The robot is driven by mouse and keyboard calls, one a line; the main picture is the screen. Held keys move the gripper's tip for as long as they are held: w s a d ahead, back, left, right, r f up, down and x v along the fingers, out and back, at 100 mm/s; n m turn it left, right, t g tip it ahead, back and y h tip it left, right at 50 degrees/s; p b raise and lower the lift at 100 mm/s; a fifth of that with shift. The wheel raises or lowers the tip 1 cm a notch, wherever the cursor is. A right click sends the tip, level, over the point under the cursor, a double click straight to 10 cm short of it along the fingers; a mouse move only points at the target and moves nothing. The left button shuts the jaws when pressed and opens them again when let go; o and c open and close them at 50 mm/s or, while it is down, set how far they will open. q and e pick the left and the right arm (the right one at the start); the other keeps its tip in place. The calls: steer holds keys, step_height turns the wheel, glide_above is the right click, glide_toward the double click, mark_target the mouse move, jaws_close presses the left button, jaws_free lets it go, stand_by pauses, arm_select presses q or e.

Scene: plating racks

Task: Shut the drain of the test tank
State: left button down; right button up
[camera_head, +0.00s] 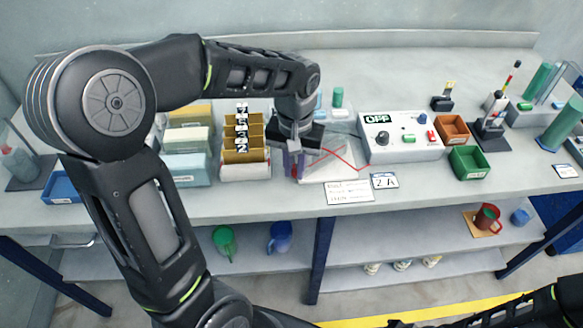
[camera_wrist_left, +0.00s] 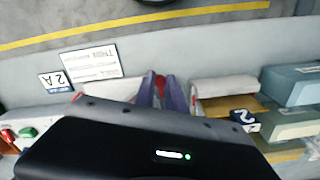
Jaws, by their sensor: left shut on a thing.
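The test tank (camera_head: 342,162) appears as a pale, clear-sided box on the bench, with thin red lines across it. My left gripper (camera_head: 294,168) reaches down at its left front side and hides part of it. In the left wrist view, my left gripper's purple-grey fingers (camera_wrist_left: 163,92) are shut on a small red part (camera_wrist_left: 160,82), which looks like the drain handle. Whether the drain is open or shut cannot be told. My right gripper is not in view; only dark parts of my right arm show at the bottom right.
A numbered rack of yellow bins (camera_head: 232,172) stands close left of my left gripper. A white control box (camera_head: 400,150) with an "OFF" label stands to the right. A text card (camera_head: 348,192) and a "2 A" card (camera_head: 385,181) lie at the front edge.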

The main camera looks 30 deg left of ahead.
mark_target(296, 171)
arm_select(q)
steer(key=shift+w+d+n, duration=0.1)
steer(key=shift+n, duration=0.2)
steer(key=c, duration=1.4)
jaws_free()
step_height(296, 171, up, 8)
steer(key=shift+f+b, duration=0.1)
steer(key=shift+b, duration=0.25)
